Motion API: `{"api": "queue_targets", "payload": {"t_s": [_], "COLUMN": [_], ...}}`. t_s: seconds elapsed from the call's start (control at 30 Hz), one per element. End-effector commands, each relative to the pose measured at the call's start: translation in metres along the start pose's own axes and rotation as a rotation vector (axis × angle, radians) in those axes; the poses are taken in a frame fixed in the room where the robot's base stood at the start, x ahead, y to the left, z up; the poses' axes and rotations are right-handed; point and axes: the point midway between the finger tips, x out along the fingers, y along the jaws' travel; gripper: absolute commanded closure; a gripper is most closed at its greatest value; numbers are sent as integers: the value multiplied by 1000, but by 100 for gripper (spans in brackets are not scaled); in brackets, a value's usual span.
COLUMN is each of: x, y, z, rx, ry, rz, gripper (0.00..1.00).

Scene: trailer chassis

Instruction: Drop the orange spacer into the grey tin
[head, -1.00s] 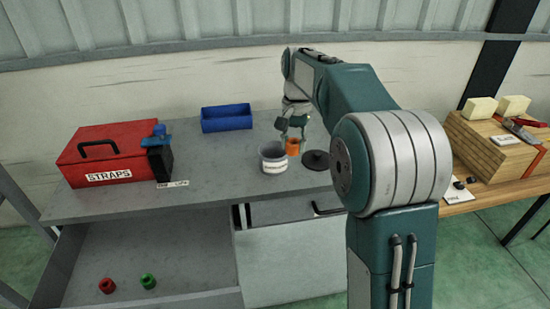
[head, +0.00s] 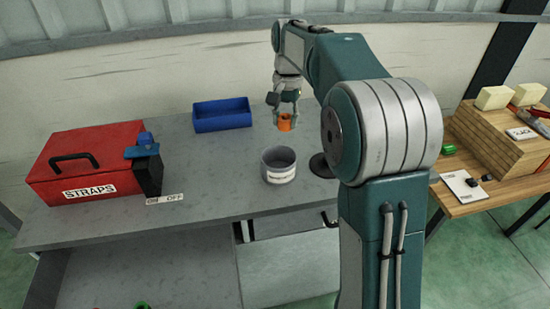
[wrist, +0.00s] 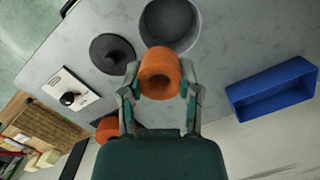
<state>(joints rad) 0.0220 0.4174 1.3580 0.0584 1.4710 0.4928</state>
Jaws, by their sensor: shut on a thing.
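My gripper (head: 286,120) is shut on the orange spacer (head: 284,123), a short hollow ring, and holds it above the grey bench. In the wrist view the spacer (wrist: 160,73) sits between both fingertips of my gripper (wrist: 160,84), its hole facing the camera. The grey tin (head: 279,174) stands upright and open on the bench, nearer the head camera than the spacer. In the wrist view the tin (wrist: 170,48) is just beyond the spacer, which overlaps its rim in the picture. The tin's inside looks empty.
A dark round disc (head: 321,166) lies right of the tin. A blue bin (head: 222,116) stands at the back left, and a red STRAPS box (head: 84,165) farther left. Another orange-red piece (wrist: 107,129) shows beside my gripper in the wrist view.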

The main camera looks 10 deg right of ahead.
Motion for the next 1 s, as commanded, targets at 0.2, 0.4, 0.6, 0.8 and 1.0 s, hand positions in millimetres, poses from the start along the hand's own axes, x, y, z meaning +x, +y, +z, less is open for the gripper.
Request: {"api": "queue_targets", "payload": {"t_s": [0.2,0.4,0.6,0.8,1.0], "x": [19,43,57,59,59], "y": [1,0,0,0,0], "z": [-2,-6,-7,-8,-8], "rx": [0,0,0,0,0], "ry": [-3,-3,-2,0,0], "rz": [1,1,1,0,0], "gripper": [100,100,100,100,16]}}
